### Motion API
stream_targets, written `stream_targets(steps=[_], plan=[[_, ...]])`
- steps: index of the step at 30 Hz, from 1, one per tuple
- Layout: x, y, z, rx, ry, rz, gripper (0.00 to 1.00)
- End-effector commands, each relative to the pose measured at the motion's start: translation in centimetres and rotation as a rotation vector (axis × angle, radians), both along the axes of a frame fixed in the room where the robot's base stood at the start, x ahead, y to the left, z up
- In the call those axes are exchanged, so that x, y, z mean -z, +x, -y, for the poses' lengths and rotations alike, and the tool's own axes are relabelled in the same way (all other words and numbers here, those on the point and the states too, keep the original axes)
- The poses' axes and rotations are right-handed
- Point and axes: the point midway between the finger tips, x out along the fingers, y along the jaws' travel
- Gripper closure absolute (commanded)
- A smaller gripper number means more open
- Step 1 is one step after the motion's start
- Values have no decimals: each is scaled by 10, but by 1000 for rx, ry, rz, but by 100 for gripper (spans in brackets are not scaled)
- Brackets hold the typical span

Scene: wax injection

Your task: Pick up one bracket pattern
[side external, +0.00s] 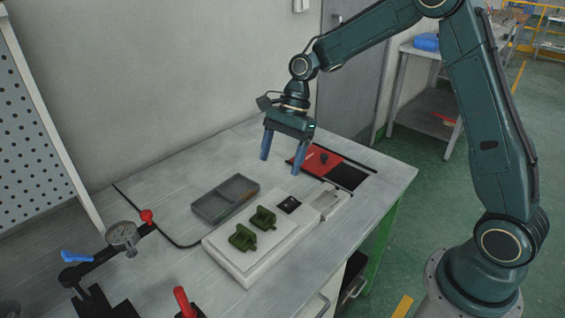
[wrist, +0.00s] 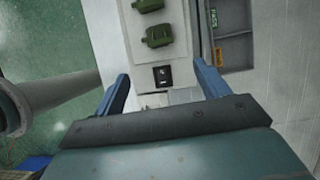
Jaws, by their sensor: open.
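Two green bracket patterns lie side by side on a white block (side external: 225,256) on the workbench. In the side view one bracket pattern (side external: 243,237) is nearer the camera and the other bracket pattern (side external: 263,217) is farther back. Both also show at the top of the wrist view, one bracket pattern (wrist: 160,36) below the other bracket pattern (wrist: 148,5), which the frame edge partly cuts. My gripper (side external: 282,168) is open and empty, above the bench and behind the patterns in the side view. In the wrist view my gripper (wrist: 162,82) has its blue fingers spread wide, clear of both patterns.
A grey divided tray (side external: 224,199) sits beside the white block. A black square (side external: 289,204) is on the block's far end. A red plate (side external: 318,160) with a knob lies at the back. A dial gauge (side external: 122,236) and red-handled clamp (side external: 184,302) stand front left.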

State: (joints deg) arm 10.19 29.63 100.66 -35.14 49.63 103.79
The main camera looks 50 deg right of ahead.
Motion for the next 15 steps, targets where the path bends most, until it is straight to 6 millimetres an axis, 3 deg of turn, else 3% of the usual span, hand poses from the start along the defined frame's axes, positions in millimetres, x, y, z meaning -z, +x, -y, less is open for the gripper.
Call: stream_targets(steps=[15], plan=[[61,-2,-26,-2,0,-3,25]])
